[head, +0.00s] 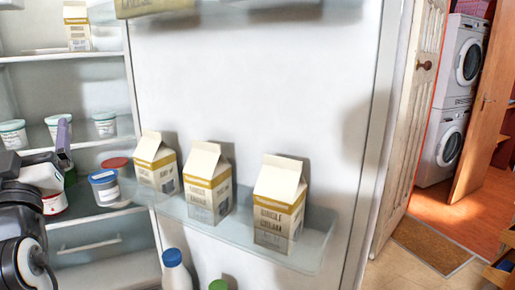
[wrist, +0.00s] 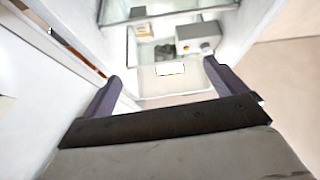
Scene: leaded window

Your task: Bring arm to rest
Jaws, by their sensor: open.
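My gripper (wrist: 162,72) is open in the wrist view. Its two purple fingers stand wide apart, and I see nothing held between them. In the head view my dark arm comes in at the lower left, in front of the fridge shelves, with one purple finger pointing up. The other finger cannot be made out there. The open fridge (head: 66,58) fills the left of the head view. Its door (head: 270,80) stands open in the middle, and a door shelf (head: 313,250) holds three cream cartons (head: 279,204), all upright.
A blue-lidded tub (head: 104,188) and other white tubs (head: 104,124) stand on the fridge shelves close to my arm. A blue-capped bottle (head: 176,272) stands below the door shelf. Floor (head: 403,272) shows at the lower right, before a doorway with stacked washing machines (head: 448,148).

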